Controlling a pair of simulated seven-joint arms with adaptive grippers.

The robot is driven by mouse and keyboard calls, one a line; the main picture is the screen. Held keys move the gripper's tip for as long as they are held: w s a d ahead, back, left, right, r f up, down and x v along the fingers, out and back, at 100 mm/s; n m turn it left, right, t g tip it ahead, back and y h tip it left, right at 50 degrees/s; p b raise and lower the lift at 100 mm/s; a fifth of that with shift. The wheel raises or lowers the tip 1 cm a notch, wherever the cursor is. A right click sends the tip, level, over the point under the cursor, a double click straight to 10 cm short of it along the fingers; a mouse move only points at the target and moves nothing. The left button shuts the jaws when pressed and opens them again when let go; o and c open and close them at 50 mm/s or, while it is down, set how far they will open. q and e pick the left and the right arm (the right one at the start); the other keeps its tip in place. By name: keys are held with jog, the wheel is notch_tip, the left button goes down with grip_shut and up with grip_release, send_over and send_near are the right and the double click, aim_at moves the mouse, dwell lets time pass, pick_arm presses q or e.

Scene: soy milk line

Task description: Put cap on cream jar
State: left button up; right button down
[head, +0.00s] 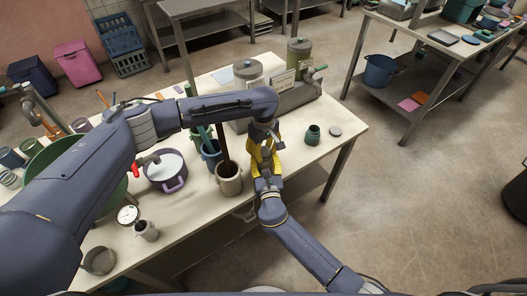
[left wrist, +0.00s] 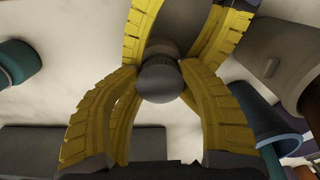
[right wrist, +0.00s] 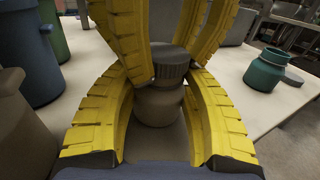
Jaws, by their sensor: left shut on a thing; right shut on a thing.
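The cream jar (right wrist: 157,105), a small grey-brown jar, is between the yellow fingers of my right gripper (head: 266,172), which is shut on it. The cap (right wrist: 172,60), dark grey with a ribbed side, is at the jar's mouth, held by my left gripper (head: 265,150) from above. It looks slightly offset over the jar, and I cannot tell whether it is seated. In the left wrist view the cap (left wrist: 160,80) sits between the left fingers, with the right fingers beyond. In the head view the fingers hide both cap and jar.
A teal jar (head: 312,135) and a loose grey lid (head: 335,131) stand on the table (head: 215,238) to the right. A beige pot (head: 229,184), a blue container (head: 212,156) and a purple pot (head: 170,182) stand to the left. Open floor lies right of the table.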

pick_arm(q)
jog(key=shift+s+f, duration=0.4)
jog(key=shift+f, duration=0.2)
jog(key=o, duration=0.7)
jog(key=shift+o, duration=0.2)
jog(key=shift+w+r, duration=0.15)
jog(key=shift+r, duration=0.95)
jog(key=shift+w+r, duration=0.15)
jog(key=shift+r, duration=0.9)
jog(key=c, duration=0.9)
jog(key=shift+f, duration=0.9)
